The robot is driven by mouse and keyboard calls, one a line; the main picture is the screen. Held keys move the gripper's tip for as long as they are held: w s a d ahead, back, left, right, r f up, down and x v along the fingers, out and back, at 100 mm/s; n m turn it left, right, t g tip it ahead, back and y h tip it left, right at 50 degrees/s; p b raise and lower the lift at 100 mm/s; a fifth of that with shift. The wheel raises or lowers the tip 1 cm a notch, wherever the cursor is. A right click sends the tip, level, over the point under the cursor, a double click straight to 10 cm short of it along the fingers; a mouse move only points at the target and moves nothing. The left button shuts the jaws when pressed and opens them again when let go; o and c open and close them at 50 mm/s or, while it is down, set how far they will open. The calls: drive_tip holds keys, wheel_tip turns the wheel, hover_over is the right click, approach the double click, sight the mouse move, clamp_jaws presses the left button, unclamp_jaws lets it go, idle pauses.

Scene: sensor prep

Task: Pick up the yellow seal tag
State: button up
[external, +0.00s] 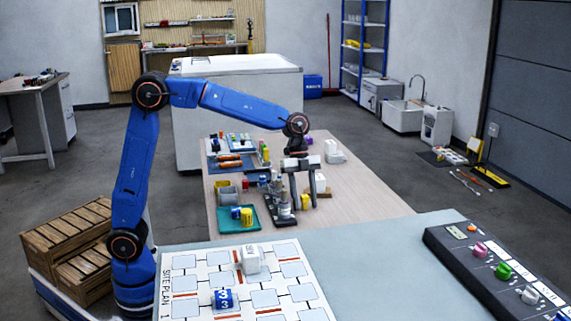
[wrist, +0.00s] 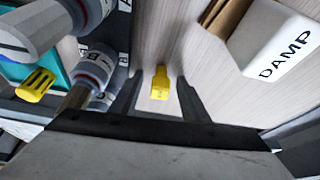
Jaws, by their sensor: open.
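The yellow seal tag (wrist: 159,84) lies on the light wood table in the wrist view, between the two fingers of my gripper and a little beyond their tips. In the external view a small yellow piece that looks like it (external: 305,201) shows on the table beside the fingers. My gripper (wrist: 156,92) is open and empty, pointing down over the table. In the external view my gripper (external: 303,190) hangs above the wood table, close to grey upright fittings. I cannot tell its exact height above the tag.
Grey cylinders with lettering (wrist: 95,72) stand close left of my gripper. A teal tray (external: 249,225) holds yellow and blue pieces. A white block marked DAMP (wrist: 272,38) is at the right. Bare wood (external: 365,200) lies right in the external view.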

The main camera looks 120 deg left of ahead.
clamp_jaws()
